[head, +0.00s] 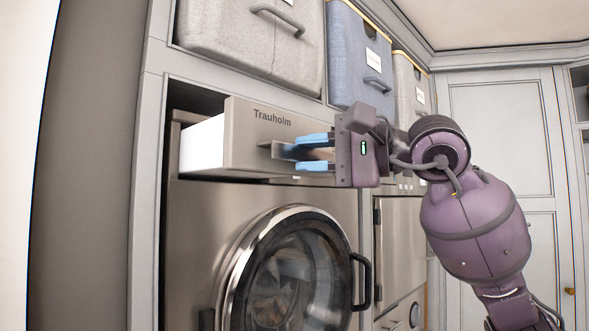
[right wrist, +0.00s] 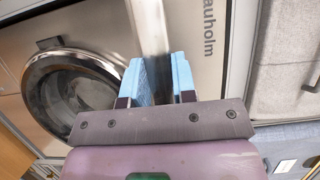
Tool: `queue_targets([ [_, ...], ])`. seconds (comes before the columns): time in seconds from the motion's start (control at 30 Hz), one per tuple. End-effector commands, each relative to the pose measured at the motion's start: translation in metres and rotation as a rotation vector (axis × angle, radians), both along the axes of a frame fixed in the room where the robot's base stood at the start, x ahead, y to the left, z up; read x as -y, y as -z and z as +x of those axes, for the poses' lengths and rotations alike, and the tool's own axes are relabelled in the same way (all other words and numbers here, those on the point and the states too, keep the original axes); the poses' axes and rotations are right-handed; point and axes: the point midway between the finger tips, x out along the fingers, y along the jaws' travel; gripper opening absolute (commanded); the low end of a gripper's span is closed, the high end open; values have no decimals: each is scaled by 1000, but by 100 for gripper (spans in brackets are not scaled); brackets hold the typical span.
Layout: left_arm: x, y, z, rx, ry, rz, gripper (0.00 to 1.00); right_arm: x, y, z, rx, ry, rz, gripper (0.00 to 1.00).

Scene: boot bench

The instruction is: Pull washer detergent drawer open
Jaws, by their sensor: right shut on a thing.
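The washer (head: 190,238) is a brushed-metal front loader with a round glass door. Its detergent drawer (head: 242,128), marked "Trauholm", stands out from the washer front, and its white side shows at the left. My right gripper (head: 300,153) has blue fingers shut on the drawer's metal handle (head: 278,150). In the right wrist view the handle (right wrist: 152,28) runs between the blue fingertips (right wrist: 158,75), and the drawer front (right wrist: 200,45) lies behind it. The inside of the drawer is hidden. My left gripper is not in view.
Fabric bins, one grey (head: 245,40) and one blue (head: 355,62), sit on the shelf above the washer. The washer door (head: 285,275) is shut, with a dark handle (head: 362,282) at its right. Pale cabinet doors (head: 500,130) stand at the right.

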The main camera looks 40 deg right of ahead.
Motion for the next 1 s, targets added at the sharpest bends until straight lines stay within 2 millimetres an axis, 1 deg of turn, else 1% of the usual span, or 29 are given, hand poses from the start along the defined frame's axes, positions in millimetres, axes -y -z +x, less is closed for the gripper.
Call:
queue_targets([
  [0.03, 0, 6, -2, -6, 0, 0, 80, -2, 9, 1, -21, -2, -6, 0],
  [0.23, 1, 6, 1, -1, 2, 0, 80, -2, 8, -6, -20, -5, -5, 0],
  [0.57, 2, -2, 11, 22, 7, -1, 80, -2, 8, -6, -22, -6, -6, 0],
  [0.6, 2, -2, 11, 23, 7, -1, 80, -2, 8, -6, -21, -6, -5, 30],
  [0.67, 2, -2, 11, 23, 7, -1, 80, -2, 7, -7, -19, -6, -5, 39],
  [0.7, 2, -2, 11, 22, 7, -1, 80, -1, 7, -7, -18, -5, -5, 45],
  [0.73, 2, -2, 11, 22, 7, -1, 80, -1, 6, -7, -16, -5, -5, 47],
  [1.0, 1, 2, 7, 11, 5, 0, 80, 0, 3, -9, -7, -3, -2, 47],
])
